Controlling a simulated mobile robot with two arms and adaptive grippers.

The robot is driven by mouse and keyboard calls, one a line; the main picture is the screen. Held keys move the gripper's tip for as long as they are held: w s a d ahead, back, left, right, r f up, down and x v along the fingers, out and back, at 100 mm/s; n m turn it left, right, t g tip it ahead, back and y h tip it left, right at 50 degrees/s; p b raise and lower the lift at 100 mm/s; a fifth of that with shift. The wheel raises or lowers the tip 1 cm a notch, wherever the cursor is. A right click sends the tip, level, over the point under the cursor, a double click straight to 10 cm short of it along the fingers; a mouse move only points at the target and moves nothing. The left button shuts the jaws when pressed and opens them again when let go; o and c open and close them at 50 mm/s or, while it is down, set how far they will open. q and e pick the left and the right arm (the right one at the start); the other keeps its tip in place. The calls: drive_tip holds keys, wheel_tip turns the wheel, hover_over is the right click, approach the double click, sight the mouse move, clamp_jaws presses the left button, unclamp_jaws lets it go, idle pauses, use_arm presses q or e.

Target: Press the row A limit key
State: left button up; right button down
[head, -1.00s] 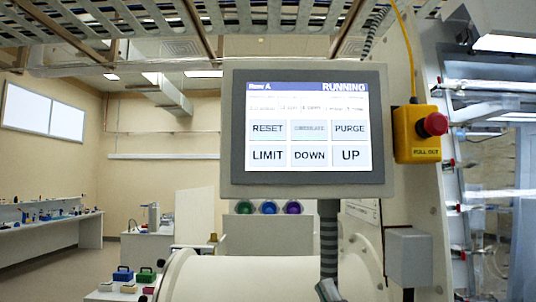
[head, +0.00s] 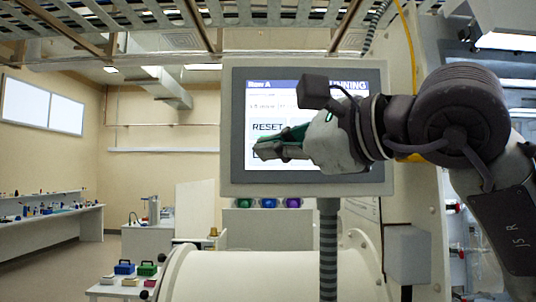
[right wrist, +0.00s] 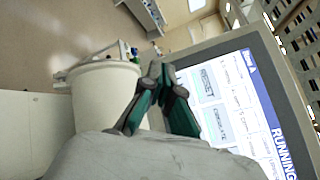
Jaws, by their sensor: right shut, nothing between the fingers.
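The grey-framed Row A touch panel (head: 236,120) faces me in the middle of the head view, its screen lit and partly reading RUNNING. The LIMIT key (head: 264,164) at the screen's lower left is mostly hidden behind my right gripper (head: 262,148). That gripper comes in from the right, fingers shut and empty, tips pointing left in front of the key. I cannot tell whether they touch the screen. RESET shows above the tips; the other keys are largely covered. In the right wrist view the shut fingertips (right wrist: 161,72) appear beside the panel (right wrist: 240,90). My left gripper is not in view.
A striped post (head: 328,250) stands below the panel, before a white cylinder (head: 220,272). Green, blue and purple round items (head: 269,203) sit below the panel. A grey box (head: 408,255) is at lower right. A perforated tray (head: 250,12) runs overhead.

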drive_tip(key=shift+w, duration=0.2)
drive_tip(key=p, duration=0.5)
approach(253, 155)
drive_tip(key=shift+s+x, duration=0.2)
drive_tip(key=shift+x, duration=2.25)
drive_tip(key=shift+w+a, duration=0.15)
drive_tip(key=shift+a, duration=0.05)
drive_tip(key=shift+w, duration=0.25)
